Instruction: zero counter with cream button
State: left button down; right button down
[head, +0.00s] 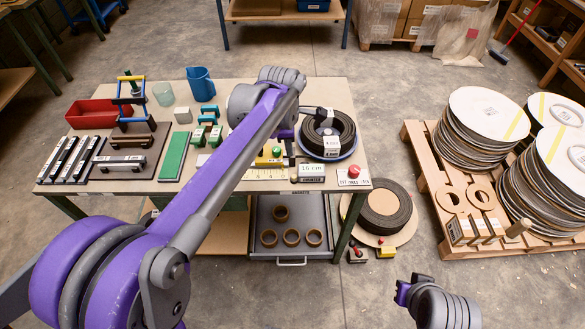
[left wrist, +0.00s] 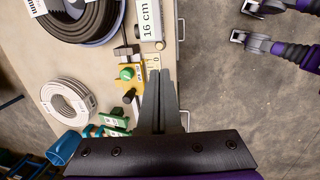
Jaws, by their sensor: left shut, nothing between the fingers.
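The counter (head: 311,171) is a small pale box with a "16 cm" face at the table's front edge. The "16 cm" face also shows at the top of the left wrist view (left wrist: 150,20). My left gripper (head: 291,160) is shut and empty, pointing down between the counter and a yellow block with a green button (head: 276,151). In the left wrist view its fingertips (left wrist: 158,73) are just short of the counter. My right gripper (head: 412,287) is off the table at lower right; its fingers are unclear.
A red button (head: 354,171) stands right of the counter. A black coil (head: 330,135) lies behind it, and a white coil (left wrist: 68,102) shows in the left wrist view. An open drawer (head: 291,238) with several brown rings is below. A pallet (head: 425,165) with discs stands at right.

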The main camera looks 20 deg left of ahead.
aim_at(294, 177)
pick_arm(q)
jog(key=f, duration=0.4)
jog(key=w+f, duration=0.1)
jog(key=f, duration=0.4)
jog(key=w+f, duration=0.1)
jog(key=f, duration=0.3)
jog(key=shift+w+d+f+b, duration=0.15)
jog(key=shift+d+f+b, duration=0.1)
jog(key=shift+f+b, duration=0.1)
